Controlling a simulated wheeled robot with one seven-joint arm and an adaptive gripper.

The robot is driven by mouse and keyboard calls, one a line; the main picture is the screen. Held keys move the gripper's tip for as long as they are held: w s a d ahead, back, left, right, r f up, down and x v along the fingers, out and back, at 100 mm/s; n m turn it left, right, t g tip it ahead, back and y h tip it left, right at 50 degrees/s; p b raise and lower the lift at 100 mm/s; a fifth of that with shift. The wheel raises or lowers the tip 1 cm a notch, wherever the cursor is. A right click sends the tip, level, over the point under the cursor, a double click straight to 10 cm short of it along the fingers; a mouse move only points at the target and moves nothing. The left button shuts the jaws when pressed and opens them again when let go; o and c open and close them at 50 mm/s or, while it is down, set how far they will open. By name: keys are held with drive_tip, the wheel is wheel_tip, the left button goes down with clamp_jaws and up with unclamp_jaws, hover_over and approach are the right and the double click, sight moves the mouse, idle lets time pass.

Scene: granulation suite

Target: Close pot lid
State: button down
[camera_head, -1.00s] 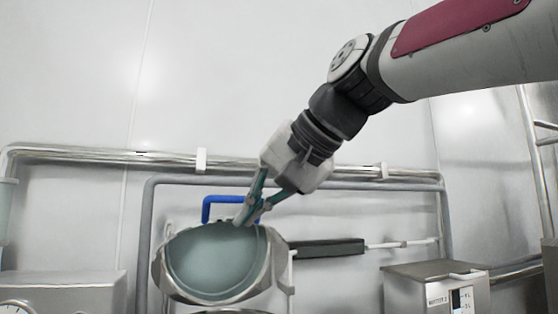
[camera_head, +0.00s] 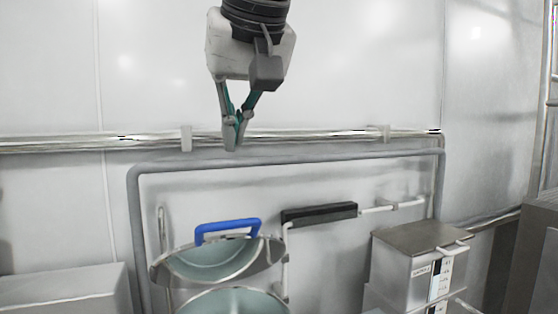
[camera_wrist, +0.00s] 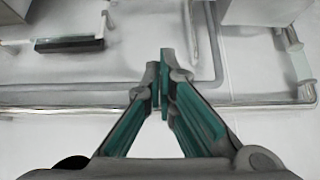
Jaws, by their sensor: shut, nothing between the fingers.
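The pot lid (camera_head: 184,264) is a round metal lid with a pale green inner face and a blue handle (camera_head: 228,226). In the head view it hangs tilted open above the pot (camera_head: 232,301), whose round pale green opening shows at the bottom edge. My gripper (camera_head: 233,146) is shut and empty, pointing down in front of the wall, well above the blue handle and apart from it. In the wrist view my fingertips (camera_wrist: 160,60) are together, with no lid or pot in sight.
A black bar (camera_head: 319,214) on a pale pipe stands right of the lid. A metal box (camera_head: 420,255) stands at the right and a metal cabinet (camera_head: 65,290) at the left. Grey pipes (camera_head: 290,157) run along the wall behind. The space around my gripper is clear.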

hover_over(232, 221)
drive_tip(key=w+a, duration=0.2)
drive_tip(key=w, duration=0.1)
wheel_tip(232, 221, down, 8)
drive_tip(key=shift+s+d+f+p, duration=0.2)
drive_tip(key=shift+s+d+f, duration=0.2)
drive_tip(key=shift+s+f, duration=0.15)
drive_tip(key=shift+s+d+f+p, duration=0.2)
drive_tip(key=shift+s+d+f, duration=0.25)
drive_tip(key=shift+f, duration=0.2)
drive_tip(key=shift+f, duration=0.1)
